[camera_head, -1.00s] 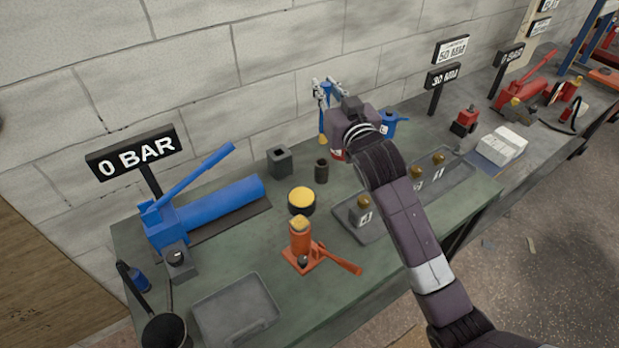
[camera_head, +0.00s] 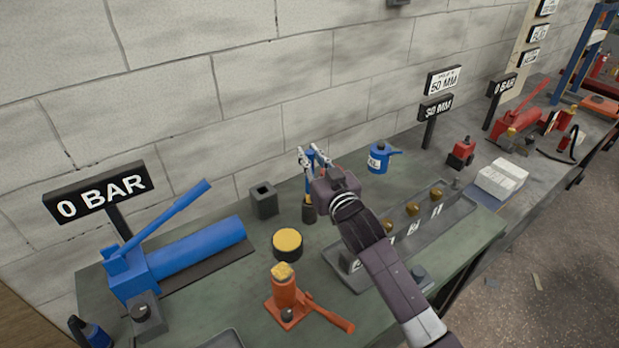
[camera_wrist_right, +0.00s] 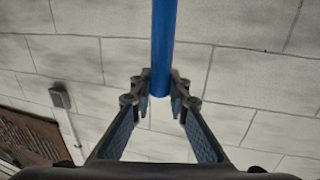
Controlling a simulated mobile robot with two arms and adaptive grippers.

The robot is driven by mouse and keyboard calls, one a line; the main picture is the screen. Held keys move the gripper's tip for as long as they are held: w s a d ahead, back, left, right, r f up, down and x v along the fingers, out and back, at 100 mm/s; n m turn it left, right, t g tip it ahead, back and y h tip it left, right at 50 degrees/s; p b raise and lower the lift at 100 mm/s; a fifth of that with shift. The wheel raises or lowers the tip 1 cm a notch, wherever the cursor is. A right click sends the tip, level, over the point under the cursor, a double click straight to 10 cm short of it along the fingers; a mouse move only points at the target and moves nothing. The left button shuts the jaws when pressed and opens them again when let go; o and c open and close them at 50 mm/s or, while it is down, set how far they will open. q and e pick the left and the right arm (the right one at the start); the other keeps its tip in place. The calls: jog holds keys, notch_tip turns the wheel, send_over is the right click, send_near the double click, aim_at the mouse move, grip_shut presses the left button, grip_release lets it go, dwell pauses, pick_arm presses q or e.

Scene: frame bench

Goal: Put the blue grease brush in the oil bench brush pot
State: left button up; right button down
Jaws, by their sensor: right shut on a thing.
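The blue grease brush (camera_wrist_right: 162,45) is upright between the two fingers of my right gripper (camera_head: 313,160), which is shut on its handle. My left gripper is not in view.
A yellow-topped black tin (camera_head: 287,244) and an orange jack (camera_head: 285,297) stand in front. A blue pump (camera_head: 190,250) is at left. A blue oil can (camera_head: 380,160) stands right of my gripper. A tray (camera_head: 455,205) of brown-knobbed weights lies under my arm.

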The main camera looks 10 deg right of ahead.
notch_tip(320, 180, down, 7)
jog(key=shift+r, duration=0.1)
dwell(0.3)
jog(key=c, duration=1.8)
grip_release()
jog(key=shift+c, duration=0.2)
jog(key=shift+s, duration=0.2)
jog(key=s+d+b, duration=0.1)
jog(key=s+d, duration=0.1)
jog(key=s, duration=0.9)
jog(key=shift+s, duration=0.3)
